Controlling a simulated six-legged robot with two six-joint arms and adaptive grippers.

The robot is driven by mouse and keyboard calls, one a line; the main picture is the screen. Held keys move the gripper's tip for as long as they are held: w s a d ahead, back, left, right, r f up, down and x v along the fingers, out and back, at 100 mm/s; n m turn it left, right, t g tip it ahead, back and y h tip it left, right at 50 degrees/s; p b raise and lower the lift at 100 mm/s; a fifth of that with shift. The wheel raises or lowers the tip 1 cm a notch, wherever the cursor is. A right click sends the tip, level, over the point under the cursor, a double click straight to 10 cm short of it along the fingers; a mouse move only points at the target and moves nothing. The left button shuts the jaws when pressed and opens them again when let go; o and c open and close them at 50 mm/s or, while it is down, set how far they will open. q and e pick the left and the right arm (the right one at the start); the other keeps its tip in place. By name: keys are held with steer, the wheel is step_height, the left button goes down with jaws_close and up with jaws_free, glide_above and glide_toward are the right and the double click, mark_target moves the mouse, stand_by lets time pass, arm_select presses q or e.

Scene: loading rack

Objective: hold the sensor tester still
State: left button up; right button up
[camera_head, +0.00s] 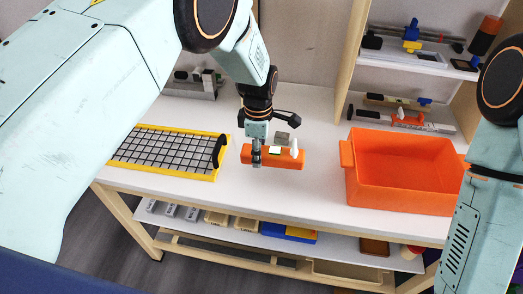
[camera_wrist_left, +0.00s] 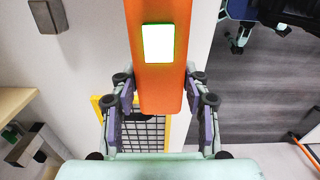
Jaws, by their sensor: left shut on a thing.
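The sensor tester is an orange bar (camera_head: 288,159) with a small pale screen, near the middle of the white table in the head view. In the left wrist view its orange body (camera_wrist_left: 158,85) runs up the picture, with a lit white screen framed in green. My left gripper (camera_head: 256,161) is shut on the tester's left end; in the wrist view its fingers (camera_wrist_left: 160,100) stand on both sides of the body. I cannot tell whether the tester touches the table. My right arm shows at the right edge, but its gripper is out of view.
A yellow-framed grid tray (camera_head: 163,174) lies left of the tester. An orange bin (camera_head: 400,187) stands to the right. Shelves with parts stand at the back right. The table (camera_head: 320,188) is clear between tester and bin.

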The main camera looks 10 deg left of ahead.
mark_target(262, 182)
arm_select(q)
steer(key=shift+d, duration=0.5)
steer(key=shift+a+f, duration=0.15)
steer(key=shift+f+b, duration=0.55)
steer(key=shift+b, duration=0.15)
steer(key=shift+f+b, duration=0.45)
steer(key=shift+f, duration=0.15)
steer(key=shift+f+b, duration=0.45)
steer(key=shift+f, duration=0.1)
steer(key=shift+f+b, duration=0.5)
steer(key=shift+f, duration=0.1)
steer(key=shift+f+b, duration=2.05)
steer(key=shift+f, duration=0.45)
steer(key=shift+s, duration=0.1)
